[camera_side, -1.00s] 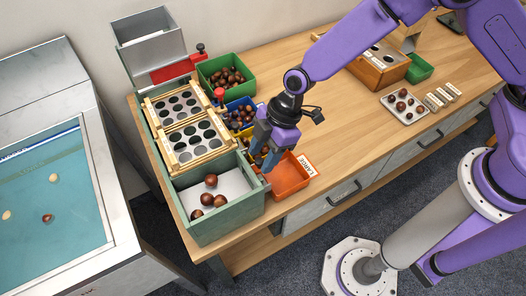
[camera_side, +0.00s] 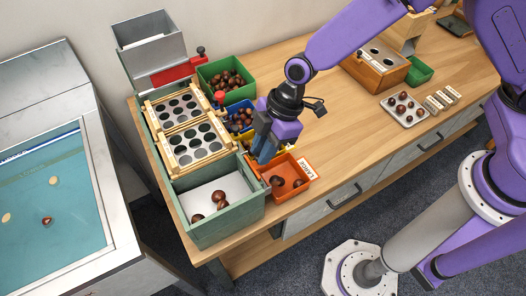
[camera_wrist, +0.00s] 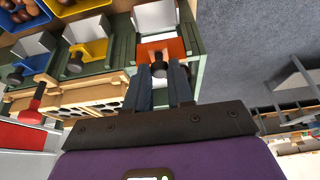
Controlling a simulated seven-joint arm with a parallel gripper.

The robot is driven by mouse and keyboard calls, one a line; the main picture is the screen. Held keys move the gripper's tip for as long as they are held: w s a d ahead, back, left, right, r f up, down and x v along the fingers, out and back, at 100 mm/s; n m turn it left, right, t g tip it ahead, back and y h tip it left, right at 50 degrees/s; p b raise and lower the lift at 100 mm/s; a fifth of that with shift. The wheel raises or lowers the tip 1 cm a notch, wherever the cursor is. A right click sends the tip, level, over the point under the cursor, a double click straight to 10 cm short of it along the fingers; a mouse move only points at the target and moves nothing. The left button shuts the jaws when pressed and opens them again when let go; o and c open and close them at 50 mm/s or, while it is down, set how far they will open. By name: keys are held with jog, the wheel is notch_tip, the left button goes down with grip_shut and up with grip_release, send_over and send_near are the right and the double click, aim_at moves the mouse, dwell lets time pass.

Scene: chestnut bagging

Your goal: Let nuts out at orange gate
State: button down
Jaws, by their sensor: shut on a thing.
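The orange bin (camera_side: 292,194), labelled LARGE, stands against the front end of the green sorter (camera_side: 212,235) and holds a couple of brown nuts (camera_side: 278,181). A few nuts (camera_side: 219,197) lie on the pale floor of the sorter's end compartment. In the side view the gripper hides the knob and gate.
Wooden frames with round holes (camera_side: 176,108) cover the other sorter compartments. Yellow, blue (camera_side: 240,108) and green bins (camera_side: 226,85) line its right side. A tray of nuts (camera_side: 404,108) and labels lie at right. The middle table is clear. A screen (camera_side: 50,200) stands at left.

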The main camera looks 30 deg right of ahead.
jog(key=shift+r, duration=0.25)
jog(key=c, duration=1)
grip_release()
jog(key=v, duration=1.7)
jog(key=shift+d+r, duration=0.1)
jog(key=shift+d, duration=0.05)
jog(key=s+d+m+h, duration=0.1)
jog(key=s+d, duration=0.4)
jog(key=d, duration=0.2)
jog(key=s+d+f+m+h, duration=0.1)
jog(key=s+d+m, duration=0.1)
jog(key=s+d, duration=0.4)
jog(key=s+d+f+m+h, duration=0.1)
jog(key=s+d+m+h, duration=0.1)
jog(key=s+d, duration=0.4)
jog(key=shift+d+f, duration=0.1)
jog(key=shift+d, duration=1.1)
